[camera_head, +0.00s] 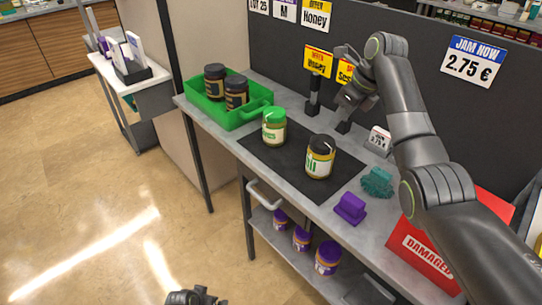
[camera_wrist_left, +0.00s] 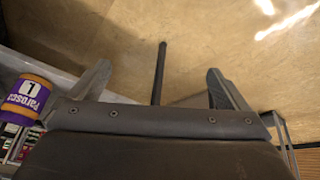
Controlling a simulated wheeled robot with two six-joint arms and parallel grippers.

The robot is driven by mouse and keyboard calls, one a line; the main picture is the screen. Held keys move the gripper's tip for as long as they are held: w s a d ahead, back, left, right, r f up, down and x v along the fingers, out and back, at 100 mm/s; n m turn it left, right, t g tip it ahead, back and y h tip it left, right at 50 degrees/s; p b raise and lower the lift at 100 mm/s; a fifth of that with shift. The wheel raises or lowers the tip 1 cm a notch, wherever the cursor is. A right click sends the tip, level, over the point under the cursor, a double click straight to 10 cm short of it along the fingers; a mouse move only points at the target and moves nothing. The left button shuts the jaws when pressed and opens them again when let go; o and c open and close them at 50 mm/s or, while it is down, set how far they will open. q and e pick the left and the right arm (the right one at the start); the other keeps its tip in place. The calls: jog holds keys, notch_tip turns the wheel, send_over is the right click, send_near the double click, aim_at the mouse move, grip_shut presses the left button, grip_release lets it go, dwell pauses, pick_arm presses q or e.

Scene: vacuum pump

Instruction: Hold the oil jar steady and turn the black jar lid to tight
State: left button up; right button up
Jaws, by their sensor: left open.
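The jar with the black lid (camera_head: 320,144) stands upright on a dark mat (camera_head: 262,152) on the grey counter, with a green and white label on its side. The lid sits on top of it; how tight it is does not show. My right gripper (camera_head: 347,92) is above the back of the counter, behind and above the jar, apart from it. Its fingers are too unclear to tell open from shut. My left gripper (camera_head: 195,298) is at the bottom edge, over the floor, far from the jar. In the left wrist view, its fingers (camera_wrist_left: 160,88) are wide apart and empty.
A green-lidded jar (camera_head: 274,128) stands left on the mat. A green crate (camera_head: 226,118) holds dark jars. A purple block (camera_head: 350,208), teal item (camera_head: 377,182) and red "DAMAGED" box (camera_head: 425,254) lie to the right. Purple-lidded jars (camera_head: 301,238) stand on the lower shelf.

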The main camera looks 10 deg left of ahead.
pick_arm(q)
jog(key=w+d+r+m+t+h, duration=0.1)
jog(key=w+d+r+t+h, duration=0.15)
jog(key=w+r, duration=0.9)
jog(key=w+d+r+m+h, duration=0.1)
jog(key=w+d+r+m, duration=0.1)
jog(key=r, duration=0.6)
jog(key=w+d+r+m+t+h, duration=0.1)
jog(key=w+d+r+m+h, duration=0.1)
jog(key=w+d+r, duration=0.2)
jog(key=w+d+r+m+h, duration=0.1)
jog(key=w+d+r, duration=0.3)
jog(key=r, duration=0.8)
jog(key=shift+w+r+m+t+h, duration=0.15)
jog(key=shift+w+m+t+h, duration=0.2)
jog(key=shift+w, duration=0.7)
jog(key=m+h, duration=0.3)
jog(key=m, duration=0.1)
send_near(319, 157)
jog(key=a, duration=0.5)
jog(key=shift+n, duration=0.25)
jog(key=x, duration=1.1)
jog(key=f+x, duration=0.1)
jog(key=x, duration=0.5)
jog(key=shift+s+d+f, duration=0.1)
jog(key=shift+s+f, duration=0.05)
jog(key=shift+s, duration=0.1)
